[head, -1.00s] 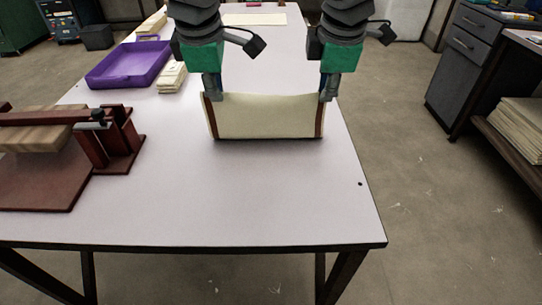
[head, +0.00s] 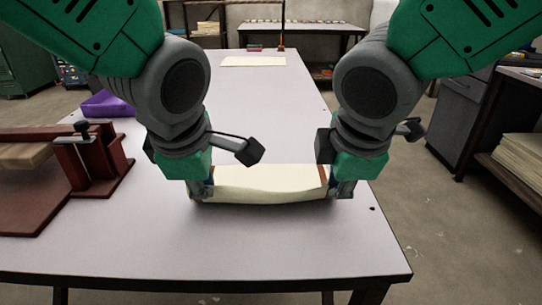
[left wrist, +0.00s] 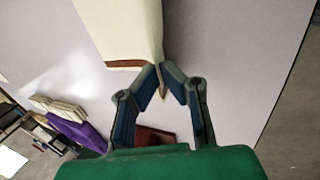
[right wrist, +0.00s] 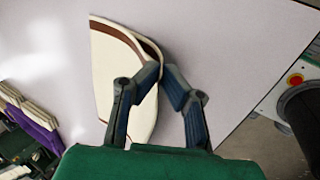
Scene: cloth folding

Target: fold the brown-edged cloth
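The brown-edged cloth (head: 270,181) is cream with brown side strips and spans the gap between my two grippers in the head view. It looks doubled over, its near part sagging close to the table. My left gripper (head: 201,190) is shut on its left near corner; the left wrist view shows the cloth (left wrist: 122,30) pinched between the fingertips (left wrist: 161,75). My right gripper (head: 342,188) is shut on the right near corner; the right wrist view shows the cloth (right wrist: 112,75) curving into a loop beside the fingertips (right wrist: 161,75). The fingers hide the exact corners.
A red-brown wooden stand (head: 95,165) with a board is on the table's left. A purple tray (head: 105,104) lies behind it. A flat cream sheet (head: 253,61) lies at the far end. The grey table (head: 230,245) is clear in front, with its edge at the right.

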